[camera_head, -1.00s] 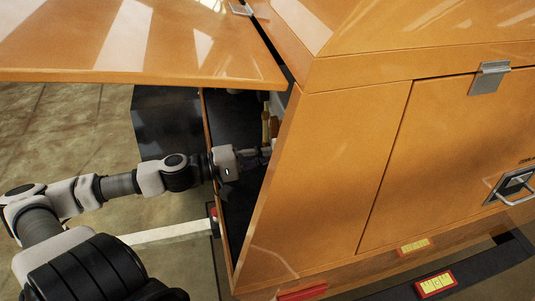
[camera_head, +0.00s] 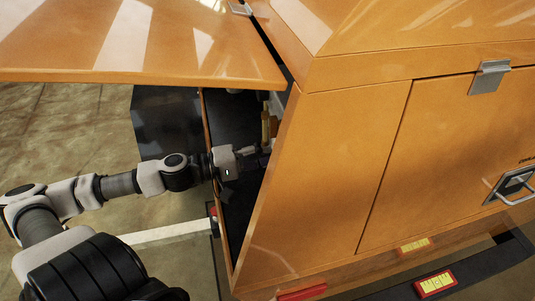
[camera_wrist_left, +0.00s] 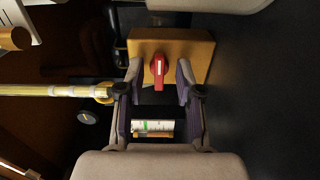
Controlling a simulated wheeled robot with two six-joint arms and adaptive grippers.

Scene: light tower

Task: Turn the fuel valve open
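The fuel valve has a red handle (camera_wrist_left: 159,70) on an orange-yellow block (camera_wrist_left: 198,50), seen in the left wrist view. My left gripper (camera_wrist_left: 160,82) is open, with one finger on each side of the handle's line. Gaps show between the fingers and the red handle, and I see no contact. How deep the fingertips reach past the handle is hard to tell. In the head view my left gripper (camera_head: 254,155) reaches into the open compartment of the orange housing (camera_head: 335,170), and the valve is hidden there. My right gripper is not in view.
A raised orange panel (camera_head: 150,45) hangs above my left arm. The compartment's edge is close around the wrist. In the wrist view a yellow rod (camera_wrist_left: 55,90) runs in from the left, and a white-labelled cylinder (camera_wrist_left: 153,126) lies between the finger bases.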

